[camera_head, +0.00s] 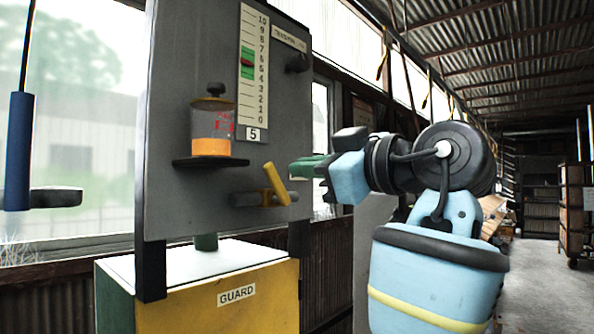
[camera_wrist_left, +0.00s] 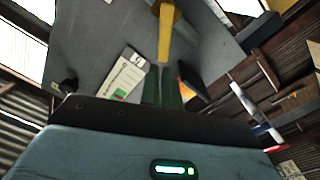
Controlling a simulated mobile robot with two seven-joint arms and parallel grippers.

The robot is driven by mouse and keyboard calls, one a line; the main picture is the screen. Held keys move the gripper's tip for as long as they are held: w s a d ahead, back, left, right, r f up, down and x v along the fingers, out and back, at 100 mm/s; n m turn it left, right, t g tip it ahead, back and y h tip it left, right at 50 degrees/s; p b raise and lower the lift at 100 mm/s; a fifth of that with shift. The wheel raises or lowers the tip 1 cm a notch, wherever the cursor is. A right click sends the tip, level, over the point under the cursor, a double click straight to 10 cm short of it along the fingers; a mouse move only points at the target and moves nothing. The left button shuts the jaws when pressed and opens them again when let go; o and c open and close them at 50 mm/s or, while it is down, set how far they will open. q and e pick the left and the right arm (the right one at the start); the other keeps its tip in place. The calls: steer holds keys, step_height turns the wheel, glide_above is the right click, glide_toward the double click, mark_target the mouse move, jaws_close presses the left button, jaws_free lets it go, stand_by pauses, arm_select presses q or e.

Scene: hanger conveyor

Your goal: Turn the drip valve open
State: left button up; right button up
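The drip valve's yellow handle (camera_head: 275,184) sits on a dark body (camera_head: 256,199) low on the grey panel, its upper end leaning left. My left gripper (camera_head: 293,168) has green fingers pointing left at the handle from its right side, close to it. In the left wrist view the yellow handle (camera_wrist_left: 166,35) lies straight beyond the fingertips (camera_wrist_left: 161,70). The fingers look slightly apart, with a narrow gap and nothing clearly held between them. Contact with the handle cannot be made out. My right gripper is not in view.
The grey panel (camera_head: 180,120) carries a jar (camera_head: 211,125) with orange liquid on a dark shelf (camera_head: 210,161), a numbered scale (camera_head: 253,60) and a dark knob (camera_head: 298,63). A yellow GUARD box (camera_head: 240,310) stands below. A blue cylinder (camera_head: 18,150) hangs at far left.

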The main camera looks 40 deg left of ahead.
mark_target(273, 185)
arm_select(q)
steer(key=m, duration=0.3)
steer(key=m+t, duration=0.1)
steer(key=shift+w+d+f+m, duration=0.15)
steer(key=shift+w+d+m, duration=0.15)
steer(key=shift+w+d, duration=0.05)
jaws_close()
steer(key=d+m+t, duration=0.1)
steer(key=m, duration=0.4)
steer(key=w+d+m+t+b, duration=0.1)
steer(key=m, duration=0.4)
steer(key=d+m+t, duration=0.1)
steer(key=m+t, duration=0.1)
steer(key=m, duration=0.3)
steer(key=shift+w+d+r+y, duration=0.2)
steer(key=shift+r+y, duration=0.05)
steer(key=shift+y, duration=0.15)
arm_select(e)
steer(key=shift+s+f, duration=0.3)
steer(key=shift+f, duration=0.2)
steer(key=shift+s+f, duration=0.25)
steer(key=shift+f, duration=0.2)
arm_select(q)
steer(key=shift+a, duration=0.1)
